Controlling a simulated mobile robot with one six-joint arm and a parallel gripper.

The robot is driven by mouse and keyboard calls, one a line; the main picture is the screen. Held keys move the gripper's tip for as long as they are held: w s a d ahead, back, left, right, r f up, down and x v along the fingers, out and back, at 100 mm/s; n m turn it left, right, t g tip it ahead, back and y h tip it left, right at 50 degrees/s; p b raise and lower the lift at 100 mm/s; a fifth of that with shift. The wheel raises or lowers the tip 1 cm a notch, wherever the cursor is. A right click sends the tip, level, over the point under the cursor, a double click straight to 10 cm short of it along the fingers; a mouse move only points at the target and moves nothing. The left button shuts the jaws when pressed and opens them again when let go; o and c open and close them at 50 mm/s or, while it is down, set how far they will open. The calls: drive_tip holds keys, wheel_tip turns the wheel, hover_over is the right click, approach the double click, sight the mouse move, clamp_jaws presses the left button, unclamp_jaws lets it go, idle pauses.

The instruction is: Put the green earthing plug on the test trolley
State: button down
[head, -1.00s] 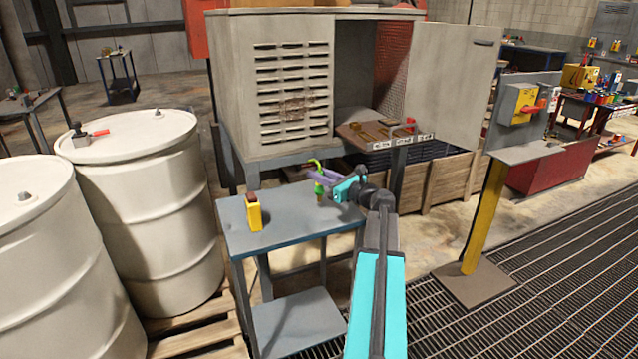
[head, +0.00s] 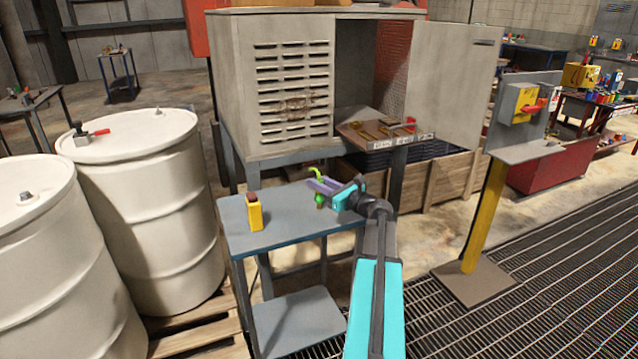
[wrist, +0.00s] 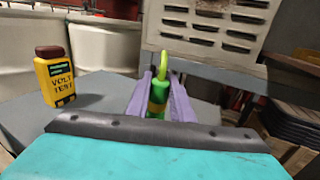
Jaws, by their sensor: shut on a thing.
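The green earthing plug (head: 319,199), with a curved yellow-green tail at its top, is in my gripper (head: 322,187). In the wrist view the plug (wrist: 158,97) stands upright between the two purple fingers, which are shut on it. The test trolley is a grey-blue table (head: 280,222) with a lower shelf. My gripper is over the right part of its top. The plug's lower end is at or just above the trolley top; I cannot tell whether it touches.
A yellow volt tester (head: 254,212) stands on the trolley's left part; its label shows in the wrist view (wrist: 57,78). A grey cabinet (head: 285,90) with an open door is behind. White drums (head: 140,200) stand at left, a yellow post (head: 484,215) at right.

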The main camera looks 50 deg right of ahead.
drive_tip(key=shift+f, duration=0.1)
drive_tip(key=c, duration=1.6)
unclamp_jaws()
drive_tip(key=shift+o, duration=0.2)
drive_tip(key=shift+r, duration=0.2)
drive_tip(key=s+b, duration=0.1)
drive_tip(key=s, duration=1.1)
drive_tip(key=shift+f, duration=0.1)
